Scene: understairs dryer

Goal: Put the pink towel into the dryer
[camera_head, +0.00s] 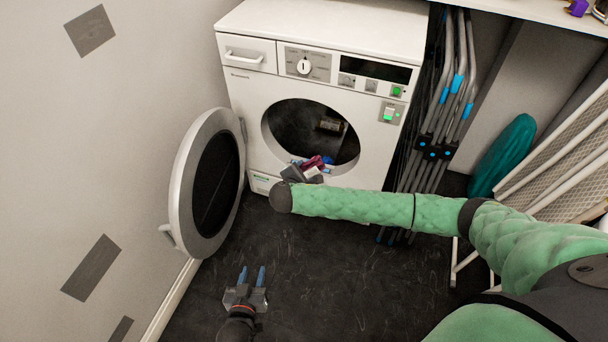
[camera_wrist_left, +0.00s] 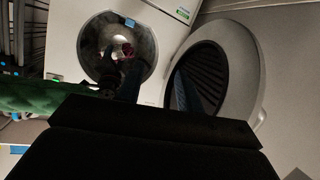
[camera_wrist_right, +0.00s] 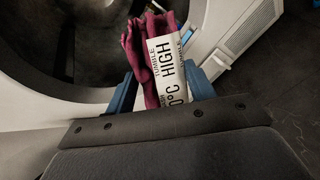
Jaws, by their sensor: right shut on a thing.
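The white dryer (camera_head: 330,88) stands against the back wall with its round door (camera_head: 183,185) swung open to the left. My right gripper (camera_head: 312,166) is at the lower rim of the drum opening (camera_head: 290,127), shut on the pink towel (camera_head: 312,163). In the right wrist view the dark pink towel (camera_wrist_right: 142,82) is bunched between the blue fingers, with a white printed label on it. The drum opening is at the upper left there. My left gripper (camera_head: 252,276) is low over the floor in front of the door, its blue fingers apart and empty.
Folded grey racks (camera_head: 448,110) with blue clips stand just right of the dryer. A teal board (camera_head: 503,155) and white-framed panels are further right. My right arm crosses in front of the dryer. Dark floor (camera_head: 330,270) is clear in front. A small pale patch inside the drum is unclear.

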